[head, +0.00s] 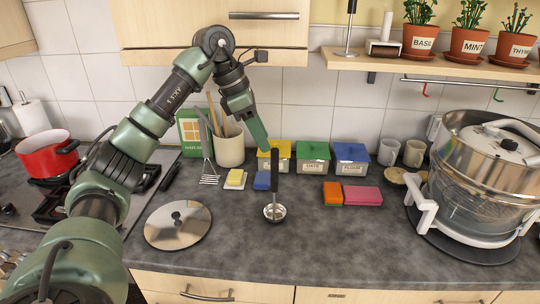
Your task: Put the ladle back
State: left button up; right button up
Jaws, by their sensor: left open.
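The ladle has a black handle (275,172) and a shiny round metal bowl (274,212). It shows near the middle of the counter, its bowl toward the front edge and its handle pointing to the back. I cannot tell whether the handle lies flat or is raised. My left gripper (264,146) reaches down from above, its fingertips close to the handle's top end. It is open; I cannot tell whether it touches the handle. A beige crock (230,150) with wooden utensils stands behind, left of the ladle. My right gripper is not in view.
Yellow (282,163), green (313,158) and blue (351,160) tins line the back. Orange (333,193) and pink (363,196) sponges lie right of the ladle, a steel lid (178,232) left. A large pot (480,190) stands far right. The front middle counter is clear.

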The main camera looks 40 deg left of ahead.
pick_arm(q)
jog(key=shift+v, duration=1.3)
